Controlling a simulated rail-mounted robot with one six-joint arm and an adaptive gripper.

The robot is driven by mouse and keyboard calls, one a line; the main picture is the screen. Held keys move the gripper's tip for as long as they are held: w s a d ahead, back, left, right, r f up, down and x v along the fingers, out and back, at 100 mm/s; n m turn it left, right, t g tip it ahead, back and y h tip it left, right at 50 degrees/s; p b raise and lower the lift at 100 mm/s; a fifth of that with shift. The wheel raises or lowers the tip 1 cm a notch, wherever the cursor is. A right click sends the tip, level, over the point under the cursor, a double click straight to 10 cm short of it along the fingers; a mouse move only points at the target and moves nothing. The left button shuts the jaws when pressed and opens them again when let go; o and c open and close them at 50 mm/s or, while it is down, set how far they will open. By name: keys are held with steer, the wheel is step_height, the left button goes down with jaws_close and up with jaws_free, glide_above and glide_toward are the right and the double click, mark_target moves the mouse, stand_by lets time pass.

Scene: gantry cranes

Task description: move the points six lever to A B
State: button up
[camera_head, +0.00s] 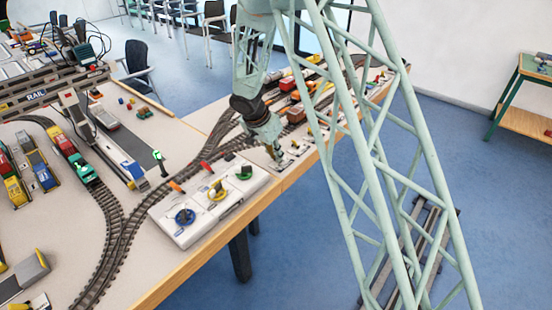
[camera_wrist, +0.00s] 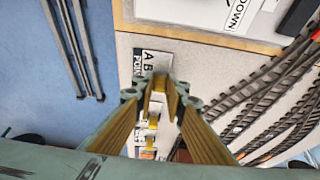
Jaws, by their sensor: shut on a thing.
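My gripper (camera_head: 275,152) points down at the table's right edge, over a row of small lever plates. In the wrist view my gripper (camera_wrist: 159,90) has its fingertips closed together on a small yellowish lever (camera_wrist: 158,81). A white label plate (camera_wrist: 153,60) with "A B" and part of "POINTS" shows just beyond the fingertips. The lever's number cannot be read, and its exact angle is hidden by the fingers. More yellow levers (camera_wrist: 152,122) on similar plates show between the fingers.
A white control box (camera_head: 188,234) with blue, yellow and green knobs stands to the left. Railway track (camera_head: 112,235) curves close by. A board marked "DOWN" (camera_wrist: 205,12) lies beyond the plates.

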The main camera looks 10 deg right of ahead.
steer(key=shift+s+a+f+t+h+b, duration=0.15)
steer(key=shift+t+h+b, duration=0.25)
steer(key=shift+b, duration=0.4)
steer(key=shift+s+a+t+h+b, duration=0.1)
steer(key=shift+a+t+h+b, duration=0.15)
steer(key=shift+h+b, duration=0.4)
steer(key=o, duration=0.9)
steer(key=shift+v, duration=5.95)
steer(key=shift+s+d, duration=0.1)
steer(key=shift+d, duration=0.15)
